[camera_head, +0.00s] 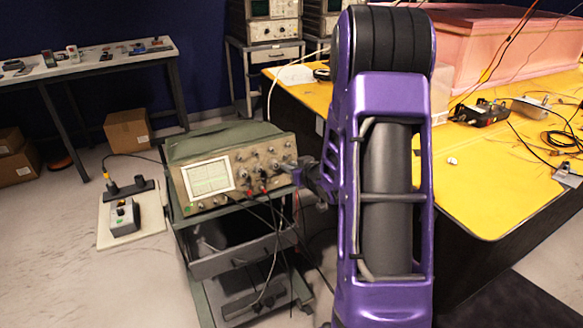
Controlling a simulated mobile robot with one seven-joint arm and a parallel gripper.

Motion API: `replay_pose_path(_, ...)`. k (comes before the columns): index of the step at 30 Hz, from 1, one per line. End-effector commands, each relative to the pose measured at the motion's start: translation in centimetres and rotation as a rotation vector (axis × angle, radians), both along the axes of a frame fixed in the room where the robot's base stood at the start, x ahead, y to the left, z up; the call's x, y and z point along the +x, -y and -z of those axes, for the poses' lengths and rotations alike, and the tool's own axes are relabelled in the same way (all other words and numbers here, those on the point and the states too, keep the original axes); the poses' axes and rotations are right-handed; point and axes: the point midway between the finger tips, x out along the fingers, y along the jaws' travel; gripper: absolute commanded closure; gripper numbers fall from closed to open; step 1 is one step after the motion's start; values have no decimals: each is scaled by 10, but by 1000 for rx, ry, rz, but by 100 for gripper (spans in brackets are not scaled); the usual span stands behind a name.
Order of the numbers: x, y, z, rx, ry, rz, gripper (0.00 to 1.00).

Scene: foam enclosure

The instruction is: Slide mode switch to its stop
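An oscilloscope (218,160) with a lit screen sits on a grey cart, its front panel covered with knobs and small controls. The mode switch is too small to tell apart among the panel controls. My purple arm fills the middle of the view. My gripper (299,172) is at the right end of the panel, close to its controls. Whether it touches any control cannot be told. Its fingers are small, dark and partly hidden, so their opening does not show.
The cart (214,264) has lower shelves with equipment and hanging cables. A yellow table (490,195) with loose cables and a pink foam enclosure (490,50) is on the right. A small grey box (124,217) lies on a floor board at left. The floor at lower left is clear.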

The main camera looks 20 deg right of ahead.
Motion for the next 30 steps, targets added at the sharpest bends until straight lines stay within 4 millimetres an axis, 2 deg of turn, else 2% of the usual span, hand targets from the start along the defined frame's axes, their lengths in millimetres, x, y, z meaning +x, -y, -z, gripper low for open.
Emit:
replay_pose_path(1, 0, 0, 0, 0, 0, 0, 83)
replay_pose_path(4, 0, 0, 0, 0, 0, 0, 100)
replay_pose_path(30, -1, 0, 0, 0, 0, 0, 100)
